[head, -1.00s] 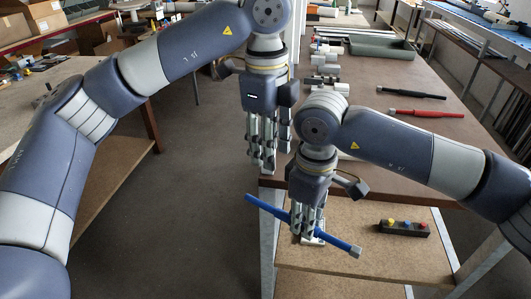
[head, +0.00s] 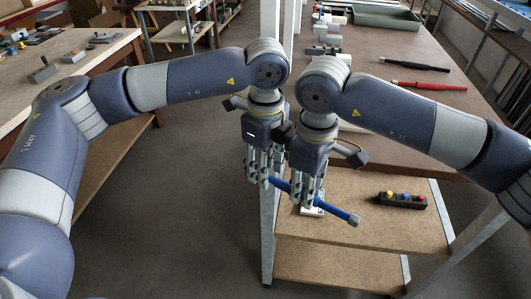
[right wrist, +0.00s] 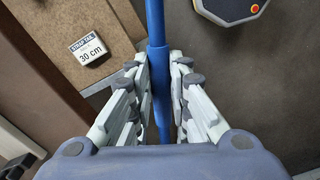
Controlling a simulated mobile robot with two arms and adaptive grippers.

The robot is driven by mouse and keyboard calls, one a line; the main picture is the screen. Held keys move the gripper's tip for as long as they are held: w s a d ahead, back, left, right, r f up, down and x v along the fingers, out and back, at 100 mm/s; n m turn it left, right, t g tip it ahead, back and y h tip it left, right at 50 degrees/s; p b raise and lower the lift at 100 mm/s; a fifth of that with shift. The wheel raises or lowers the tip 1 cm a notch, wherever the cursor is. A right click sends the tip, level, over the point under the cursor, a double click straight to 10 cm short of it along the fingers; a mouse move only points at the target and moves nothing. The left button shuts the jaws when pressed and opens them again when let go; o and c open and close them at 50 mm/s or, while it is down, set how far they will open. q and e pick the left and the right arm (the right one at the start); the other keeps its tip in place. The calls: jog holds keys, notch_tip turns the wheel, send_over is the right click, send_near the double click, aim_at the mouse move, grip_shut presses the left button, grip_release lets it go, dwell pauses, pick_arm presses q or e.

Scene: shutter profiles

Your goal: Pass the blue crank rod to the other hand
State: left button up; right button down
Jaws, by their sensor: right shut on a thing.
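The blue crank rod (head: 335,211) slants down to the right in the head view, with a grey tip at its lower right end. My right gripper (head: 308,207) is shut on it around its middle. The right wrist view shows the rod (right wrist: 157,60) running between the fingers of this gripper (right wrist: 160,90). My left gripper (head: 264,183) points down beside the right one, at the rod's upper left end. Its fingers partly hide that end. I cannot tell whether they touch the rod or how far apart they are.
A label reading 30 cm (right wrist: 87,48) shows in the right wrist view. Black (head: 415,66) and red (head: 428,85) rods lie on the bench behind. Floor is free at left.

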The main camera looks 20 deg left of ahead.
pick_arm(q)
jog(key=shift+f, duration=0.25)
grip_shut()
pick_arm(e)
jog(key=c, duration=1.4)
grip_release()
